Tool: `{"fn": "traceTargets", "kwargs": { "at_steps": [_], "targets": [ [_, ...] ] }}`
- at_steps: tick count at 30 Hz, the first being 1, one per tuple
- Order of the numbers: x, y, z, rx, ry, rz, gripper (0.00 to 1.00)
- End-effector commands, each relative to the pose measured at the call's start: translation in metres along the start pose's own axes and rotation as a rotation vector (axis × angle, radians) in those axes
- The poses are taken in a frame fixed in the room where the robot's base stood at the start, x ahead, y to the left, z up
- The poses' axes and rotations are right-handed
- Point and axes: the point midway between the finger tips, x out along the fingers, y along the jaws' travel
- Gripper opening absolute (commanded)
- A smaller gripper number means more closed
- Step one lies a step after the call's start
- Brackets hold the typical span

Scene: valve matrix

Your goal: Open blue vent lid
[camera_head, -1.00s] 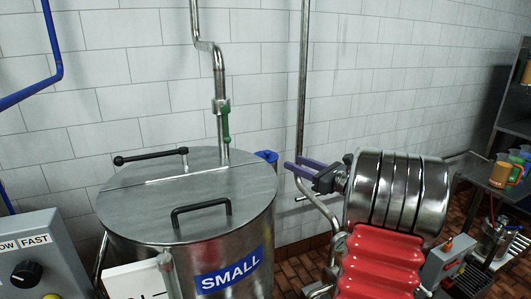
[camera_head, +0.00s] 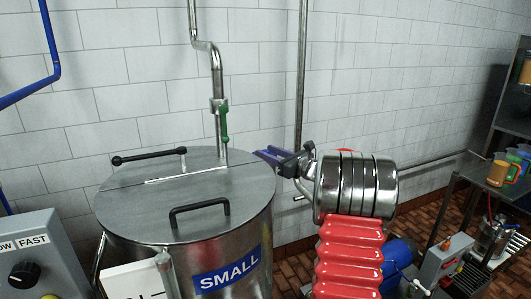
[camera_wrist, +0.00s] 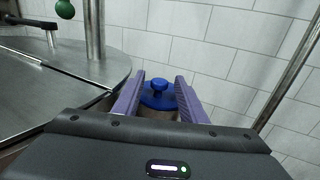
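The blue vent lid (camera_wrist: 158,97) shows in the wrist view as a round disc with a knob on top. It sits on a short grey-brown pipe beside the steel tank. My gripper (camera_head: 268,155) is at the right rim of the tank in the head view, where it hides the lid. Its purple fingers also show in the wrist view (camera_wrist: 159,79), spread apart with the lid appearing between them. Neither finger clearly touches the knob, and the exact depth gap cannot be told. The lid looks seated on its pipe.
The steel tank (camera_head: 135,205) marked SMALL stands left of my gripper, with black handles on top. A pipe with a green valve handle (camera_head: 224,125) rises behind it. A vertical pipe (camera_head: 302,75) runs up the tiled wall to the right.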

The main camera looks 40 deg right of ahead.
Motion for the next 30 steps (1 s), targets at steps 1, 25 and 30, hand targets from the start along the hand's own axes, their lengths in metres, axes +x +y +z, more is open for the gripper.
{"fn": "traceTargets", "kwargs": {
  "at_steps": [1,25,30],
  "targets": [
    [0.006,0.001,0.000,0.000,0.000,0.002,0.38],
    [0.017,0.001,0.000,0.000,0.000,0.002,0.14],
    [0.017,0.001,0.000,-0.001,0.000,0.002,0.02]
  ]
}}
